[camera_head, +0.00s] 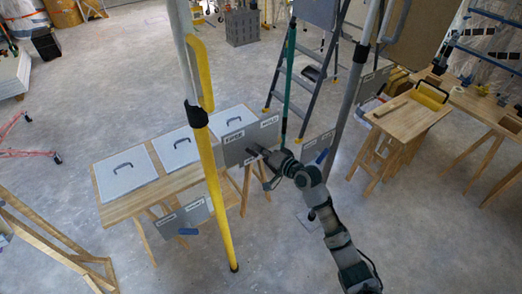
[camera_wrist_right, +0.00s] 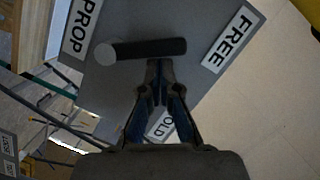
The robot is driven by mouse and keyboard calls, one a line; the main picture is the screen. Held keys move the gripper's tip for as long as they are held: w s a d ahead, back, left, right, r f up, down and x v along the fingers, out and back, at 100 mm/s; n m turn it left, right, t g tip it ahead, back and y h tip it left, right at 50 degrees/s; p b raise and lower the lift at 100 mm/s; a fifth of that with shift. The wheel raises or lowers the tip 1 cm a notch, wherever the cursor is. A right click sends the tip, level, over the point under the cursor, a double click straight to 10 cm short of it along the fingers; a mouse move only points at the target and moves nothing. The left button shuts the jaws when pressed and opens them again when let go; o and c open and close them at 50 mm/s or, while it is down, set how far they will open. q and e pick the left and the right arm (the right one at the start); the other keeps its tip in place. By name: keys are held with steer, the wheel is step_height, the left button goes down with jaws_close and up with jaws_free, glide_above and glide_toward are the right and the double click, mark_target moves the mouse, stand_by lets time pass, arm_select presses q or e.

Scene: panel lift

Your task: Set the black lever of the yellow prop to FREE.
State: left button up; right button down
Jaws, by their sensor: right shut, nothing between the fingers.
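The yellow prop (camera_head: 218,195) stands upright left of centre in the head view. In the right wrist view the black lever (camera_wrist_right: 150,48) lies across the plate. Its dark end points towards the FREE label (camera_wrist_right: 234,40), and its pale round end is near the PROP label (camera_wrist_right: 81,27). I cannot tell its exact setting. My right gripper (camera_wrist_right: 158,68) is shut and empty, its tips just below the lever; contact is unclear. My left gripper is out of view.
A stepladder (camera_head: 300,80) and a grey post (camera_head: 352,85) stand behind and right of the plate. A workbench (camera_head: 408,115) is further right. Open floor lies in front.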

steer(key=shift+s+n, duration=0.1)
steer(key=shift+n, duration=0.3)
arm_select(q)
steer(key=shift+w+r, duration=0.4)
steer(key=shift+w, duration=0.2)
arm_select(e)
steer(key=shift+s, duration=0.15)
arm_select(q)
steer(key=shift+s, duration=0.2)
arm_select(e)
steer(key=shift+a, duration=0.1)
arm_select(q)
steer(key=shift+p, duration=0.3)
arm_select(e)
steer(key=shift+r, duration=0.1)
